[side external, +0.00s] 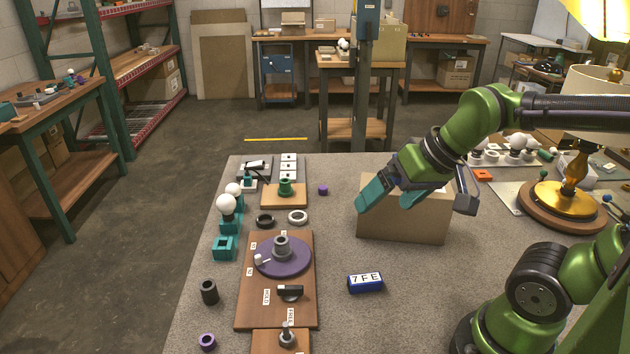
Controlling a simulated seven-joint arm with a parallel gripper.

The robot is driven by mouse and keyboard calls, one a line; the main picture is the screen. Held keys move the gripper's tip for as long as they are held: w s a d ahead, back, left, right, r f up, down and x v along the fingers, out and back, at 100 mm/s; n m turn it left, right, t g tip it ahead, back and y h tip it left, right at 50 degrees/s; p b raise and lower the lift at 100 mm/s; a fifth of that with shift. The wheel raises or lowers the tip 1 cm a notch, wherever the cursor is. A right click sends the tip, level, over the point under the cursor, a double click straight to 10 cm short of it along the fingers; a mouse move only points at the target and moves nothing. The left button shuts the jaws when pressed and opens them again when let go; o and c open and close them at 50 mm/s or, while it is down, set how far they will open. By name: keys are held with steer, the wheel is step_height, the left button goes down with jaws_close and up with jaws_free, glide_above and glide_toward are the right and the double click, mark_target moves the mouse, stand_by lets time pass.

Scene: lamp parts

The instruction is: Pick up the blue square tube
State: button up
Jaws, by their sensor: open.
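A short blue square-sided piece (365,283), the closest match to the blue square tube, lies on the grey table. Its top carries a white label reading "7FE". Whether it is hollow cannot be told from here. My gripper (419,201) is open, with its teal finger on the left and its other finger on the right, well apart. It is above and behind the blue piece in the picture, in front of a cardboard box, and apart from the blue piece. No object shows between the fingers.
The cardboard box (400,222) stands close behind my gripper. A wooden board (246,302) with a purple disc (298,262) lies left of the blue piece. A lamp (572,190) on a round wooden base stands at right. The table around the blue piece is clear.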

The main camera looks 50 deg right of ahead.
step_height(320, 180, down, 3)
steer(key=w+n+g, duration=0.2)
steer(key=n+g, duration=0.1)
steer(key=n, duration=0.4)
steer(key=n+g+h, duration=0.1)
steer(key=n+g, duration=0.2)
steer(key=n, duration=2.2)
glide_above(365, 278)
step_height(365, 278, down, 14)
steer(key=shift+s+r, duration=0.1)
steer(key=shift+s, duration=0.05)
steer(key=shift+f, duration=2.8)
steer(key=c, duration=1.1)
